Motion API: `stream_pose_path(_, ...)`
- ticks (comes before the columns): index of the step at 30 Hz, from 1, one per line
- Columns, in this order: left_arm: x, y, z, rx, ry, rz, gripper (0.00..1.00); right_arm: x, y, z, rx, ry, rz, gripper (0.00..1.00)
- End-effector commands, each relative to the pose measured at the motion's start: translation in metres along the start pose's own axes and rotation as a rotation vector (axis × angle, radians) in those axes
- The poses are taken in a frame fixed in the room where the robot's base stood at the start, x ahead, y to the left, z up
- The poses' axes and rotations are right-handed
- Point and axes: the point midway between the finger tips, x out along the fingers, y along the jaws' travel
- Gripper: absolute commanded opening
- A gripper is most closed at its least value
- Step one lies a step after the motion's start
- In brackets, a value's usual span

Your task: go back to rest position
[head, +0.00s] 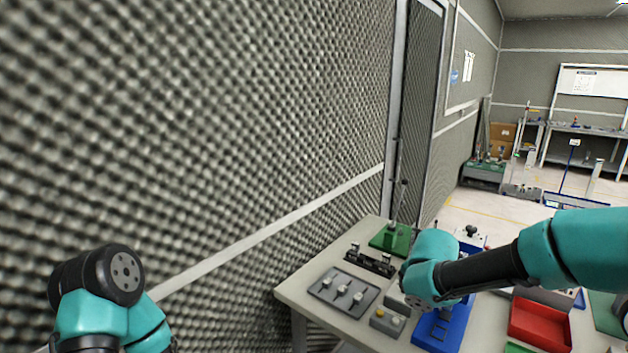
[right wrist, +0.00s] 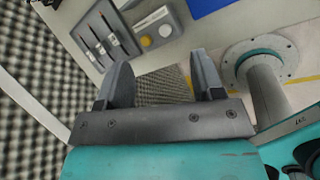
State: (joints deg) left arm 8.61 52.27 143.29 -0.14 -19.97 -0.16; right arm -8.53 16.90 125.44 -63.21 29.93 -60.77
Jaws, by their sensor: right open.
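My right gripper (right wrist: 158,75) shows in the right wrist view with its two grey fingers wide apart and nothing between them. Behind the gap are the table's edge and the patterned surface beyond it. In the head view my right arm comes in from the right and reaches over the table, but its fingers cannot be made out. My left arm shows only as black and teal links at the lower left, in front of the foam wall. My left gripper is not in view.
The table (head: 287,293) holds a grey tray with several levers (head: 343,292), a button box (head: 389,321), a green-based stand (head: 389,240), a blue tray (head: 437,331) and a red bin (head: 541,324). The foam wall (head: 200,120) stands close on the left.

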Motion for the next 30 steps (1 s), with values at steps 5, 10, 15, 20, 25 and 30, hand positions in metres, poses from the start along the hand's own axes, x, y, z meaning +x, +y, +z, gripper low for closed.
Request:
stream_pose_path(5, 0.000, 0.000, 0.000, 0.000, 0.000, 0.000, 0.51, 0.069, -0.023, -0.082, 0.415, 0.260, -0.050, 0.61)
stream_pose_path(10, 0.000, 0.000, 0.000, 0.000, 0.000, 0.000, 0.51, 0.116, -0.050, -0.149, 0.883, 0.440, -0.153, 0.61)
stream_pose_path(15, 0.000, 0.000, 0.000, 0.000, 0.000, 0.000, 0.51, 0.161, -0.099, -0.184, 1.332, 0.490, -0.305, 0.61)
stream_pose_path(20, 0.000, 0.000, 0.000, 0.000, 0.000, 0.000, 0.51, 0.201, -0.172, -0.198, 1.715, 0.417, -0.469, 0.61)
stream_pose_path(25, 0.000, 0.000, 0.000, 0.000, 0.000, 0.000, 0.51, 0.227, -0.244, -0.214, 2.074, 0.276, -0.606, 0.61)
stream_pose_path(30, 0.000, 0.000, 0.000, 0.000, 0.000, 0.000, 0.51, 0.233, -0.277, -0.222, 2.236, 0.186, -0.656, 0.61)
